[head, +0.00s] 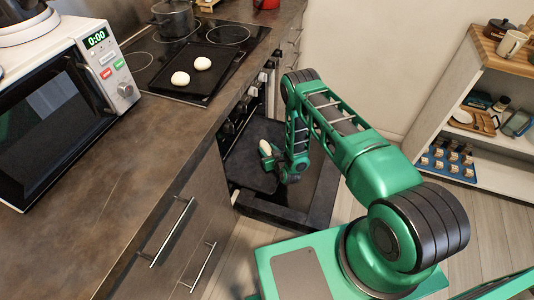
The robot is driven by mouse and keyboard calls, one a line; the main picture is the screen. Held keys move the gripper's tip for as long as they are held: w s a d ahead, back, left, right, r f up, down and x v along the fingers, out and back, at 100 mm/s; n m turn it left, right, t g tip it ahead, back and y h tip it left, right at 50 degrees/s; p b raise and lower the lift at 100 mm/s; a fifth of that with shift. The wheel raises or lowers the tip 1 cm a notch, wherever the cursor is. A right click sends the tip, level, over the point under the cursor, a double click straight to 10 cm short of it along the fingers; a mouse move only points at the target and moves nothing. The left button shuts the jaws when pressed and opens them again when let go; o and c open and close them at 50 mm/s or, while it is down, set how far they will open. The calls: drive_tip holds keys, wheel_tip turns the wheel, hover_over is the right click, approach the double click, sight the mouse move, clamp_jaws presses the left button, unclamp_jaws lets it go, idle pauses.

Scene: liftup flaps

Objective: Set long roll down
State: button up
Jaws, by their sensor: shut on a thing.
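A pale long roll (265,147) shows at the end of my arm, low in front of the open oven. My gripper (268,154) is shut on the roll and holds it over or close to a dark tray (247,170) at the oven opening. I cannot tell whether the roll touches the tray. Two pale rolls, one roll (180,78) and another roll (202,63), lie on a black tray (215,75) on the cooktop. Part of the oven inside is hidden by the counter and my arm.
The oven door (285,212) is folded down below my arm. A microwave (70,90) stands on the brown counter (110,190), with a pot (173,20) on the cooktop behind. A shelf (480,80) with mugs stands at right. Wooden floor lies between.

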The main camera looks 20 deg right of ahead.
drive_tip(key=shift+f, duration=0.9)
drive_tip(key=o, duration=1)
drive_tip(key=shift+f, duration=0.1)
drive_tip(key=shift+o, duration=0.2)
